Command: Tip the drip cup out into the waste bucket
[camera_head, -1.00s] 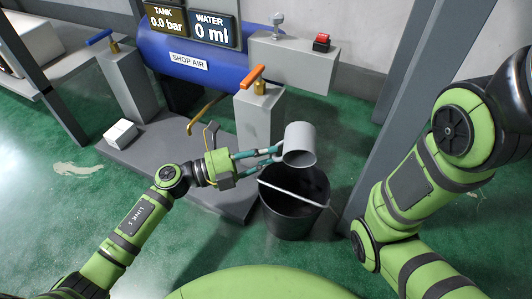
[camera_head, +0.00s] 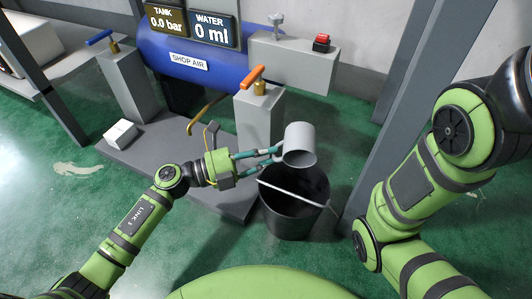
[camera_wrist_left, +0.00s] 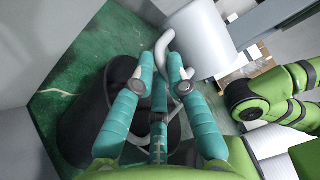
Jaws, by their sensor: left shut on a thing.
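The drip cup (camera_head: 300,143) is a grey cylinder with a handle. It is tipped over above the waste bucket (camera_head: 292,213), with its open mouth facing down toward the front right. My left gripper (camera_head: 274,153) is shut on the cup's handle and holds it over the bucket. In the left wrist view the cup (camera_wrist_left: 198,38) and its curved handle show just beyond the teal fingers, and the dark bucket (camera_wrist_left: 85,135) lies below. The bucket is black and stands on the floor with a pale bar across its top. My right gripper is not in view; only my right arm shows.
A blue shop-air tank (camera_head: 190,58) on a grey plinth (camera_head: 155,150) stands behind. An orange-handled valve (camera_head: 255,78) tops the post behind the cup. A grey upright (camera_head: 395,120) rises to the right of the bucket. The green floor in front is clear.

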